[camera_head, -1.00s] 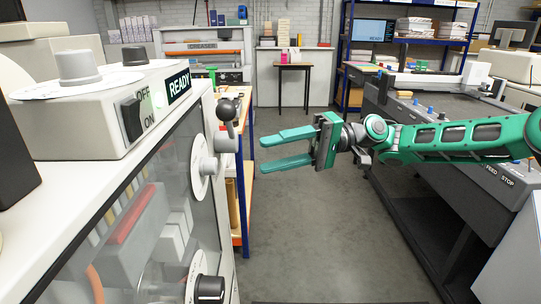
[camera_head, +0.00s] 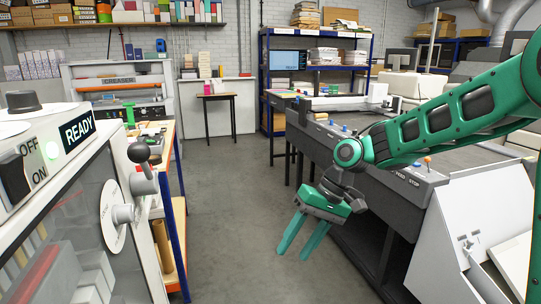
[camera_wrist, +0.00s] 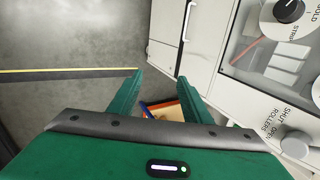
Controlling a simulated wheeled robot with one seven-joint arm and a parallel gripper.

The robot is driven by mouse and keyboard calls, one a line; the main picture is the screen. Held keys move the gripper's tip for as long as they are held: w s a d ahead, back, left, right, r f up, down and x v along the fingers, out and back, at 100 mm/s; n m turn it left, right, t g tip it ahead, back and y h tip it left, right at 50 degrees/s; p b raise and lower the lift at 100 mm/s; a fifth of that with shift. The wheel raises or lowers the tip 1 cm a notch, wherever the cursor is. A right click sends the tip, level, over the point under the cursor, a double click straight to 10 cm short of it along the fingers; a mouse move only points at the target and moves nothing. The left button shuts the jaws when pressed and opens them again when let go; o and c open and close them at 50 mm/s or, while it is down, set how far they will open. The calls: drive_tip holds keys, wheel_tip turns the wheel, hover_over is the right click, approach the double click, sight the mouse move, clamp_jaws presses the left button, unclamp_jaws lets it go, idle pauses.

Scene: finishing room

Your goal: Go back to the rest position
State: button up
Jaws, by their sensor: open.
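My gripper (camera_head: 303,236) hangs over the open floor in the head view, its two green fingers pointing down and slightly left. The fingers are apart with nothing between them. My green arm reaches in from the right edge of the head view. In the wrist view my gripper (camera_wrist: 157,82) also shows open and empty, with the floor and a pale machine front beyond the fingertips.
A machine with a READY panel (camera_head: 78,132) and a ball-ended lever (camera_head: 139,153) stands at left. A long grey machine (camera_head: 425,185) stands at right, close behind my arm. The grey floor aisle (camera_head: 230,180) between them is clear. A small table (camera_head: 217,97) stands at the back.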

drive_tip(key=s+d+m+t+h, duration=0.2)
drive_tip(key=s+d+m+h, duration=0.15)
drive_tip(key=d, duration=1.15)
drive_tip(key=s+d+m+h, duration=0.2)
drive_tip(key=s+d+m, duration=0.4)
drive_tip(key=s+d, duration=1.3)
drive_tip(key=s, duration=0.3)
drive_tip(key=shift+d+r+g, duration=0.2)
drive_tip(key=shift+r+g, duration=0.05)
drive_tip(key=shift+g, duration=0.05)
